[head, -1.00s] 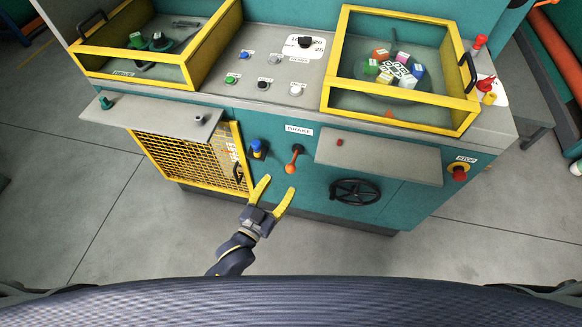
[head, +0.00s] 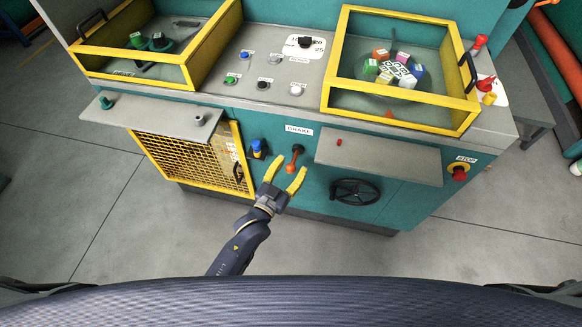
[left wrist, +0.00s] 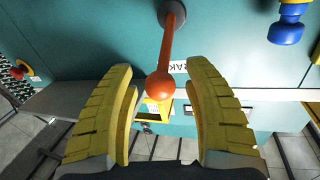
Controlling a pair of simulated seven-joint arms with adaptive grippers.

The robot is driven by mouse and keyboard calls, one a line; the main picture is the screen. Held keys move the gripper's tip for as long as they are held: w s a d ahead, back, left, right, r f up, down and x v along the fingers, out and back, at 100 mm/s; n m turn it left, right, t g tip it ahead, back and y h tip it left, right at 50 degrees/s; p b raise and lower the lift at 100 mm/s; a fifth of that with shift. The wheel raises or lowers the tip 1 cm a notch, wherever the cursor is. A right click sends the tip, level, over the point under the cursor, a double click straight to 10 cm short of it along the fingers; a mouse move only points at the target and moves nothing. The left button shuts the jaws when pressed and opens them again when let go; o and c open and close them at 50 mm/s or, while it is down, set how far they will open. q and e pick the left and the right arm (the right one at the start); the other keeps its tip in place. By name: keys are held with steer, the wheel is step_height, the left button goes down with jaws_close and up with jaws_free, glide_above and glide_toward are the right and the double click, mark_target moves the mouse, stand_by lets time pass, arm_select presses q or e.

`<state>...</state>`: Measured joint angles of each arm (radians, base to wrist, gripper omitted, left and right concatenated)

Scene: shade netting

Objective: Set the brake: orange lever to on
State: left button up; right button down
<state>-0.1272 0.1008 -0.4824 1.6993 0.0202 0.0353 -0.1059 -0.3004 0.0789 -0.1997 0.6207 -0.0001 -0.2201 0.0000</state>
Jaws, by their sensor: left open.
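The orange brake lever (head: 292,165) is on the teal front of the machine, under the BRAKE label (head: 299,130). It hangs down from a dark round pivot, its ball end lowest. My left gripper (head: 287,172) is open, its yellow fingers either side of the lever's lower end in the head view. In the left wrist view the lever (left wrist: 165,62) points toward the gap between the open fingers (left wrist: 163,85). Its ball end lies in line with that gap, and neither finger visibly touches it. My right gripper is not in view.
A blue knob (head: 257,147) is left of the lever. A grey shelf (head: 378,160) juts out to the right, above a black handwheel (head: 356,192). A yellow mesh guard (head: 185,160) is at left, and a red stop button (head: 459,172) at far right.

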arm_select(q)
steer(key=shift+c, duration=0.3)
jaws_close()
steer(key=shift+w+r, duration=0.35)
steer(key=shift+r, duration=0.35)
steer(key=shift+o, duration=0.3)
jaws_free()
steer(key=shift+s, duration=0.1)
steer(key=v, duration=1.1)
steer(key=shift+s+a, duration=0.15)
steer(key=shift+s, duration=0.2)
